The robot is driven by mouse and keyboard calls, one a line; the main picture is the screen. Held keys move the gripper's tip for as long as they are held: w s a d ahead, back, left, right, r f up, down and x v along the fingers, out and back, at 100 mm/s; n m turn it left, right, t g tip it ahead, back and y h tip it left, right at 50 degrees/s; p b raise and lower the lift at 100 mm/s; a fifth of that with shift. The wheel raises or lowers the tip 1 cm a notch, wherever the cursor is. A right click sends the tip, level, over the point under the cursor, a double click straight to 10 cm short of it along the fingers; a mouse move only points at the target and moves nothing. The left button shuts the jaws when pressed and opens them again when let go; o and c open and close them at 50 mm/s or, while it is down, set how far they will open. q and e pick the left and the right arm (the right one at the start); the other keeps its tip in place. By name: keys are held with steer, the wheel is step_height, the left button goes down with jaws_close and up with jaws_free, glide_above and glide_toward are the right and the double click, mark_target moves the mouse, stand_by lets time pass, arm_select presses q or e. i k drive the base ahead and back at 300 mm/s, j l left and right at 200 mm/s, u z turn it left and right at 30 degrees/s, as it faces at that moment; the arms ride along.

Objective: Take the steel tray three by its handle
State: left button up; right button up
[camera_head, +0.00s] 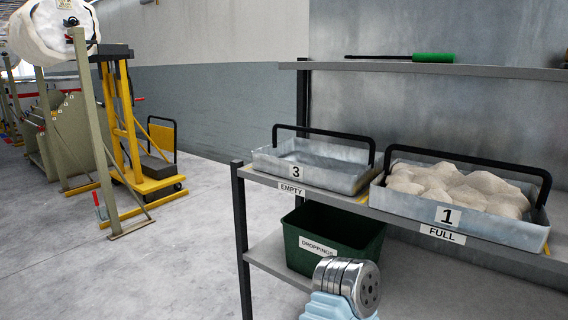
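The steel tray three (330,182) stands on the middle shelf of the rack. It is a shallow grey metal tray with a "3" label at its front and looks empty inside. Neither gripper shows. A silver and light-blue arm part at the bottom centre looks like mine, in front of the lower shelf.
Tray one (478,229), filled with pale fibre, stands close right of tray three above a "FULL" label. A green "DROPPINGS" bin (305,253) is on the lower shelf. A green-handled tool (432,57) lies on the top shelf. A yellow lift truck (135,140) stands left; floor between is clear.

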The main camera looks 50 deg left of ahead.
mark_target(342, 169)
steer(key=u, duration=1.5)
steer(key=i+j, duration=0.15)
steer(key=j, duration=0.15)
